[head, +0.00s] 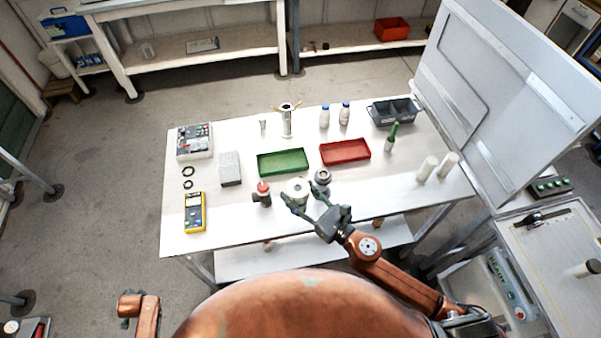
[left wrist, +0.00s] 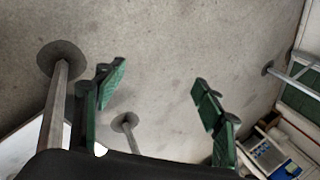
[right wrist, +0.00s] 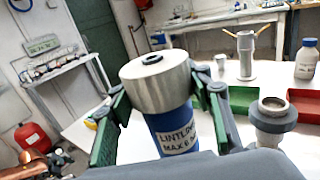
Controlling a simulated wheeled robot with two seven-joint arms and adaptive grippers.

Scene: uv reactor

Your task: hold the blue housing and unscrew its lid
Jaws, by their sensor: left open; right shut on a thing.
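The blue housing (right wrist: 172,135) stands between my right gripper's fingers in the right wrist view, with a white label on its side. Its round metal lid (right wrist: 158,83) sits on top, with a dark hole in the middle; the lid also shows from above in the head view (head: 297,188). My left gripper (left wrist: 158,88) is open and empty, over bare floor, away from the table. The housing's lower part is hidden by the gripper.
A grey collared fitting (head: 322,177) stands close right of the housing, and a red-capped valve (head: 263,194) close left. Behind are a green tray (head: 282,173) and a red tray (head: 345,152). A yellow multimeter (head: 195,213) lies at the left.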

